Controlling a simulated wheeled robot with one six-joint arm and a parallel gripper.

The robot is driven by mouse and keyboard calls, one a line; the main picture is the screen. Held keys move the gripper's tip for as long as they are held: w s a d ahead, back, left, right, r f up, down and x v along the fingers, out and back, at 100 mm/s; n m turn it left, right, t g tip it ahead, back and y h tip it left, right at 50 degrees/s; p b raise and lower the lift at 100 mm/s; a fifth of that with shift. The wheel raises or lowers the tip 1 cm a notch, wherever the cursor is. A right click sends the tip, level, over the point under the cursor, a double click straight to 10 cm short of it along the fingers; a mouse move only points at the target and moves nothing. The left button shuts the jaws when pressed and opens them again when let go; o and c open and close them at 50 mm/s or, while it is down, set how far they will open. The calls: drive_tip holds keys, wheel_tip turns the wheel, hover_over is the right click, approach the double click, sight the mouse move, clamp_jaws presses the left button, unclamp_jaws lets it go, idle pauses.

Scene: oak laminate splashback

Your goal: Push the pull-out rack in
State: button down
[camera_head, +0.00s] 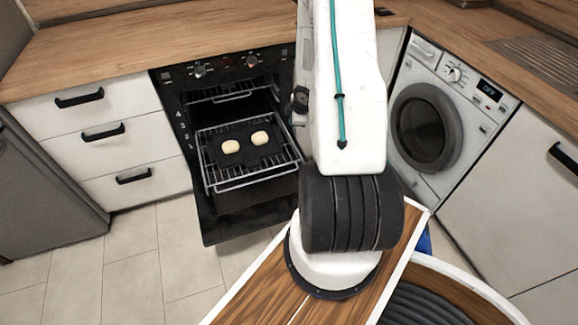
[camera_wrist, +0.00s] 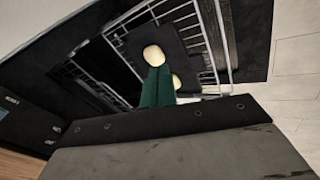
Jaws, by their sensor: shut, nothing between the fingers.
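The pull-out rack (camera_head: 255,178) is a wire oven shelf, extended out of the black oven (camera_head: 232,92) above its lowered door (camera_head: 255,205). A dark tray (camera_head: 246,154) with two pale buns (camera_head: 230,146) rests on the rack. The rack (camera_wrist: 222,40) and one bun (camera_wrist: 154,55) also show in the wrist view, with a second bun partly hidden. My gripper (camera_wrist: 158,85) shows as green fingers, shut and empty, pointing toward the rack and tray. I cannot tell whether the fingertips touch anything. In the head view my arm hides the fingers.
White drawers (camera_head: 105,120) with black handles stand left of the oven. A washing machine (camera_head: 440,115) stands to the right. A wooden worktop (camera_head: 150,38) runs above them. Tiled floor (camera_head: 120,265) is free at the front left.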

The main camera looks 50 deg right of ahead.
drive_tip(key=s+a+f+n+t+y, duration=0.1)
drive_tip(key=s+f, duration=0.2)
drive_tip(key=f, duration=0.4)
drive_tip(key=s+a+f+n+t+y, duration=0.15)
drive_tip(key=s+f, duration=0.25)
drive_tip(key=f, duration=0.4)
drive_tip(key=x, duration=1)
drive_tip(key=shift+m, duration=0.45)
drive_tip(key=shift+w, duration=0.15)
